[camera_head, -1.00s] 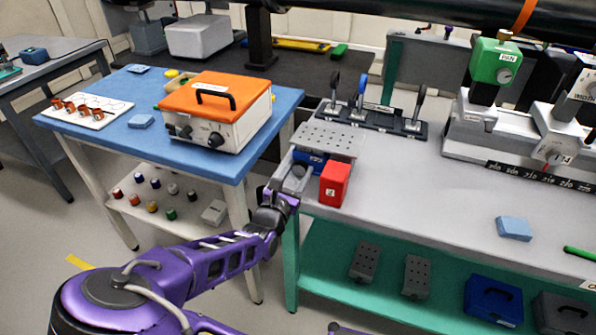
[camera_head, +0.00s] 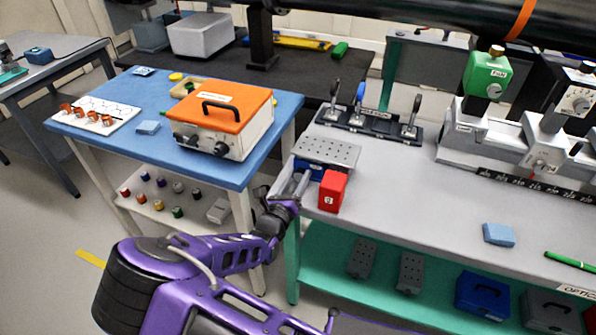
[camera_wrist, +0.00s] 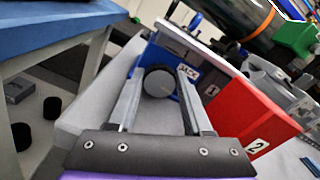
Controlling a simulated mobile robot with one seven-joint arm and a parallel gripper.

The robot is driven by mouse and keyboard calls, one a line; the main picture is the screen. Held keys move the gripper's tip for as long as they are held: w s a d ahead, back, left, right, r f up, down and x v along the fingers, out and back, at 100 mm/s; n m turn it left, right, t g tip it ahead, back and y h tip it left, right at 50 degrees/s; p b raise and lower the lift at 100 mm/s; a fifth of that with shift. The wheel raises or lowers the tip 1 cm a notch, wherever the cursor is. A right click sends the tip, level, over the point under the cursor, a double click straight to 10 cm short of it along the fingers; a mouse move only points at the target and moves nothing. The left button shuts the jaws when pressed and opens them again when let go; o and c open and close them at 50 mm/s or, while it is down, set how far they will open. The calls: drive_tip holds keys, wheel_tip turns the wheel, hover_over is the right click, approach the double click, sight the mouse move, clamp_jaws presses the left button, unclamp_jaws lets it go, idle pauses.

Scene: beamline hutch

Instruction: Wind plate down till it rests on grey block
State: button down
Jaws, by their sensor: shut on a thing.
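The grey perforated plate (camera_head: 328,152) lies level on top of the blue jack (camera_head: 307,170) at the near left corner of the grey bench. The jack, marked JACK (camera_wrist: 189,73), also shows in the wrist view. My gripper (camera_wrist: 158,76) has its two fingers on either side of the jack's dark round knob (camera_wrist: 158,83) and is shut on it. In the head view my gripper (camera_head: 300,185) reaches the jack from the left front. A grey block marked 1 (camera_wrist: 208,82) stands under the plate, beside the jack. The gap between plate and block is not clear.
A red block (camera_head: 331,191) marked 2 stands right beside the jack and the grey block. A blue table (camera_head: 95,145) is at left.

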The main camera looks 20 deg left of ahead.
drive_tip(key=shift+n+p, duration=0.65)
drive_tip(key=shift+n, duration=0.95)
drive_tip(key=shift+c, duration=1.6)
unclamp_jaws()
drive_tip(key=shift+f, duration=0.1)
